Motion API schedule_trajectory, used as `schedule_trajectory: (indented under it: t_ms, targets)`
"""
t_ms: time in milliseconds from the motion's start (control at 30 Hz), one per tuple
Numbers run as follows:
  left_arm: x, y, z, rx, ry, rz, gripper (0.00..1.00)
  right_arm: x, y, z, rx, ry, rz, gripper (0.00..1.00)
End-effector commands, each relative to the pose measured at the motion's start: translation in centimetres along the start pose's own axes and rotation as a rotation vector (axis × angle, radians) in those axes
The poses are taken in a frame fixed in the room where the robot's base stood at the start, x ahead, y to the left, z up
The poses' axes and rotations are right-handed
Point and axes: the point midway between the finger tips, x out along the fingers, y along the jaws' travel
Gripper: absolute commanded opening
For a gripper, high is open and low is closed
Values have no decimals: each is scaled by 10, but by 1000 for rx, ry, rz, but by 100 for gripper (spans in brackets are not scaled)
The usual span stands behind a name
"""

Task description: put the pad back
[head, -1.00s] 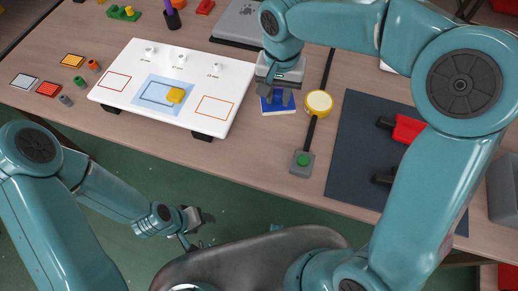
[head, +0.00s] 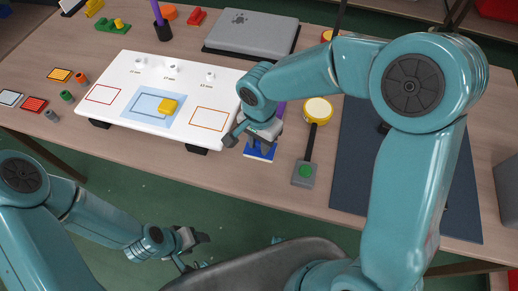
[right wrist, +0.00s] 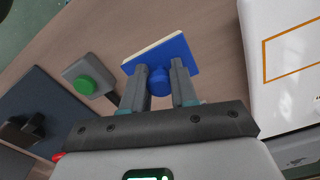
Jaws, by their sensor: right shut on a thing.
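My right gripper (head: 262,136) is shut on the knob of a blue pad (head: 260,151). In the right wrist view, the blue pad (right wrist: 178,55) has a pale edge, and its round knob sits between the two fingers of the gripper (right wrist: 160,82). The pad is just right of the white board (head: 128,110), near the table's front edge. I cannot tell whether it touches the table.
A green button box (head: 305,172) and a round yellow-rimmed thing (head: 318,110) stand right of the pad. A dark mat (head: 355,150) lies further right. A grey laptop (head: 250,32) is behind.

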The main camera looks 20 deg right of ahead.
Motion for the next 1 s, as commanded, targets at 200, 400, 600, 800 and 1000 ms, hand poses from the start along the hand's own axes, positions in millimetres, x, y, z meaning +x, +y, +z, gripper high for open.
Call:
schedule_trajectory:
  t_ms: [200, 400, 600, 800, 1000]
  targets:
    - [0, 0, 0, 0, 0, 0, 59, 33, -2, 0, -1, -2, 3, 0]
    - [0, 0, 0, 0, 0, 0, 59, 44, -2, 0, -2, -1, -1, 0]
    - [2, -1, 0, 0, 0, 0, 59, 45, -2, 0, -2, 0, -1, 0]
    - [4, -2, 0, 0, 0, 0, 59, 46, -2, 0, -2, 0, -1, 53]
    - [4, -2, 0, 0, 0, 0, 59, 46, -2, 0, -2, -1, 0, 53]
